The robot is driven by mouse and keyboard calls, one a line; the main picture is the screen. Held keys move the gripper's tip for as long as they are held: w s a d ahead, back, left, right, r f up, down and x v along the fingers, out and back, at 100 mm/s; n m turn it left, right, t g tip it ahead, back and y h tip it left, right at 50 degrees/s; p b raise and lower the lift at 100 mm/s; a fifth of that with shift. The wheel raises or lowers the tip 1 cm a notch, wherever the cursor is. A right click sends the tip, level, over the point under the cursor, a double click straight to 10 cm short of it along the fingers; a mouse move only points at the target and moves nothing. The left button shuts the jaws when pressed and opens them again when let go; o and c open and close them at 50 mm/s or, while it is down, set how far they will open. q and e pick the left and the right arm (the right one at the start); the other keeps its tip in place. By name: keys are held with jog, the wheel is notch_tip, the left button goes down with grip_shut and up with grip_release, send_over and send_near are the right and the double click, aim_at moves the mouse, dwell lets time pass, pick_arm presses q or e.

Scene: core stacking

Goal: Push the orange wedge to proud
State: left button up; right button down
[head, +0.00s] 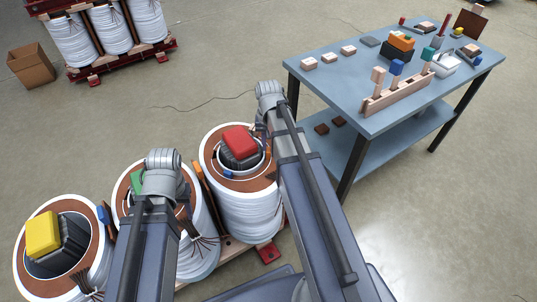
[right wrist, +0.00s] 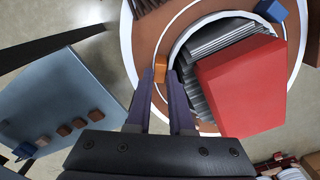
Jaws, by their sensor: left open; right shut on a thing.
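The orange wedge (right wrist: 160,70) shows in the right wrist view between the fingertips of my right gripper (right wrist: 163,78), which is shut on it. The wedge is at the brown ring of a coil (right wrist: 142,22), beside the dark stepped core (right wrist: 212,45) capped by a red block (right wrist: 242,85). How far the wedge sits in the gap cannot be told. In the head view this is the rightmost coil, with the red cap (head: 238,140). My left gripper (head: 163,190) is over the middle coil with the green block (head: 137,181); its fingers are mostly hidden.
A blue wedge (right wrist: 270,10) sits at the ring's far side. The left coil carries a yellow block (head: 42,234). A blue-grey table (head: 340,75) with blocks and a wooden rack (head: 398,92) stands right. A cardboard box (head: 31,65) stands far left. Open floor lies between.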

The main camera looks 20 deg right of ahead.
aim_at(268, 150)
pick_arm(q)
jog(key=shift+r+p, duration=0.7)
jog(key=shift+r, duration=0.15)
pick_arm(e)
jog(key=shift+r, duration=0.85)
jog(key=c, duration=0.7)
grip_release()
pick_arm(q)
notch_tip(268, 150, up, 8)
jog(key=p, duration=0.7)
jog(key=shift+f+p, duration=0.15)
jog(key=shift+p, duration=0.2)
pick_arm(e)
notch_tip(268, 150, up, 8)
jog(key=shift+f, duration=0.15)
